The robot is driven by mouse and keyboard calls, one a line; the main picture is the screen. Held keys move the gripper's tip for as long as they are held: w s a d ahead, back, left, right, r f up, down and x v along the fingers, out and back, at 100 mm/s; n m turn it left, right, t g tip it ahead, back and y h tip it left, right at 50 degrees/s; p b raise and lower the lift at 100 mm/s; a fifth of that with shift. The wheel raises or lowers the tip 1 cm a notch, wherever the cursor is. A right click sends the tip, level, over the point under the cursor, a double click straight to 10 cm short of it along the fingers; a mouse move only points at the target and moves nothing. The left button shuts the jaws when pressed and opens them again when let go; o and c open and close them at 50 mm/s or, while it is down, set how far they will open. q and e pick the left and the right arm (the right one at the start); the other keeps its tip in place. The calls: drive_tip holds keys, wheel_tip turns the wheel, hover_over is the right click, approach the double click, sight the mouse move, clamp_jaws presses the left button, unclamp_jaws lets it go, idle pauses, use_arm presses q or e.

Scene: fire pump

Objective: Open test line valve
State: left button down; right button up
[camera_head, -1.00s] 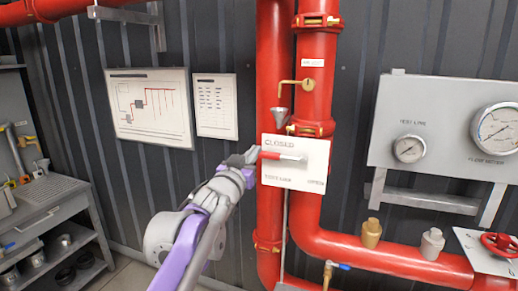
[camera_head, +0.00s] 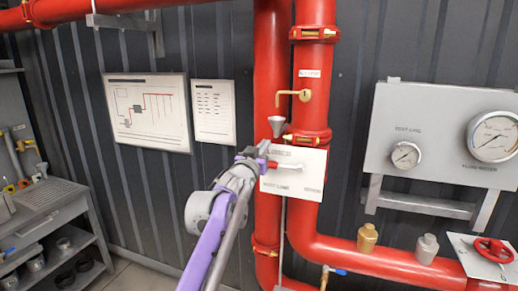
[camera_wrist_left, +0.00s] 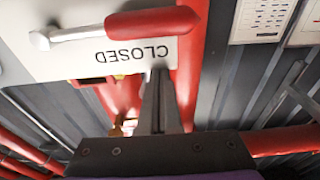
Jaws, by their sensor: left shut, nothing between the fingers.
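The test line valve is a white plate (camera_head: 305,182) on the red vertical pipe, with a red-gripped lever (camera_head: 286,165). The lever lies about level, its red end to the left. In the left wrist view the plate (camera_wrist_left: 75,60) reads CLOSED upside down, with the lever's red grip (camera_wrist_left: 152,22) beyond the word. My left gripper (camera_head: 264,150) is at the plate's upper left corner, just above the lever's red end. Its fingers (camera_wrist_left: 160,75) are shut and empty, beside the word CLOSED and apart from the grip. My right gripper is not in view.
A small brass lever (camera_head: 296,95) and a grey funnel (camera_head: 277,125) sit above the plate. A gauge panel (camera_head: 440,130) and a red handwheel (camera_head: 493,250) are on the right. A shelf unit (camera_head: 50,215) stands at the left.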

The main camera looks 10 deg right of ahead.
sight(277, 166)
use_arm(q)
drive_tip(key=f, duration=0.4)
drive_tip(key=shift+s+a, duration=0.3)
drive_tip(key=shift+s, duration=0.05)
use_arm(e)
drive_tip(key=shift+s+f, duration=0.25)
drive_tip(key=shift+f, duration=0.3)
use_arm(q)
drive_tip(key=shift+s+b, duration=0.1)
drive_tip(key=shift+b, duration=0.2)
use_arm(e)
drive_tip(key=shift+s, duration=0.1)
use_arm(q)
drive_tip(key=shift+f+n, duration=0.3)
drive_tip(key=shift+n, duration=0.1)
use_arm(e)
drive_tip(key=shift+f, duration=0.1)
